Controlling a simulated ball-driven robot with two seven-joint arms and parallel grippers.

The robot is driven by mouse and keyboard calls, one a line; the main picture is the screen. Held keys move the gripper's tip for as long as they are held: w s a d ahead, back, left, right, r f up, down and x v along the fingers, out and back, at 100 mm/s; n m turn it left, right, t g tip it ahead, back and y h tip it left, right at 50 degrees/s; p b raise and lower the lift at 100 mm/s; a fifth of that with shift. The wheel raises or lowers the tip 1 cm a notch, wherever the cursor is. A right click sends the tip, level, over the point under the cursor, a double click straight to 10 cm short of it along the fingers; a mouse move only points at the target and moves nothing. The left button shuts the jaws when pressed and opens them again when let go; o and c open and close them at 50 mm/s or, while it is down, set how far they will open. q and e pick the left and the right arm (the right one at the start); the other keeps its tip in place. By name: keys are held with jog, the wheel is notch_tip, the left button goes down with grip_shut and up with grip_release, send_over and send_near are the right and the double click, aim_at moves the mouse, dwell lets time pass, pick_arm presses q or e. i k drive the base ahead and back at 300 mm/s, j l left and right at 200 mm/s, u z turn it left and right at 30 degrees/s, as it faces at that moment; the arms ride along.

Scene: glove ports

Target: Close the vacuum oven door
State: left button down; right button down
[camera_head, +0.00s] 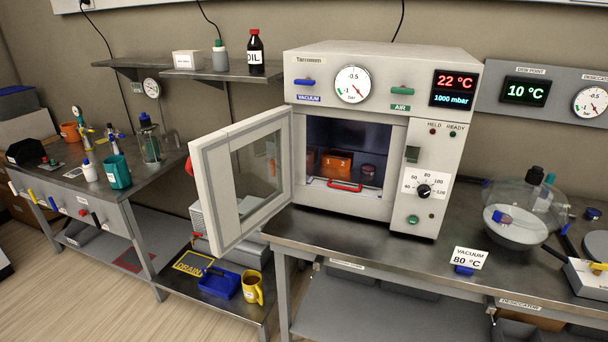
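The vacuum oven (378,62) stands on the metal bench in the middle of the view. Its door (212,190), a pale frame with a glass window, is hinged at the left of the chamber. The door stands wide open, swung out toward me and to the left. Inside the lit chamber are an orange box (337,162), a dark round item (368,171) and a red-handled piece (345,186) near the front sill. A latch block (412,154) is on the front panel right of the opening. Neither of my grippers is in view.
A sign reading VACUUM 80 °C (470,258) stands on the bench right of the oven. A glass desiccator (515,222) is farther right. Below the door, a low shelf holds a blue tray (220,284) and a yellow mug (252,288). A side bench (100,190) is at left.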

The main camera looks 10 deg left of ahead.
aim_at(210, 154)
jog(key=i+j+z, duration=0.2)
jog(key=j+z, duration=0.2)
jog(key=i+j+z, duration=0.15)
jog(key=j+z, duration=0.65)
jog(key=i+j+z, duration=0.15)
jog(key=j, duration=0.9)
jog(key=j+z, duration=0.1)
jog(key=j, duration=0.95)
jog(key=k+j, duration=0.2)
jog(key=k, duration=0.1)
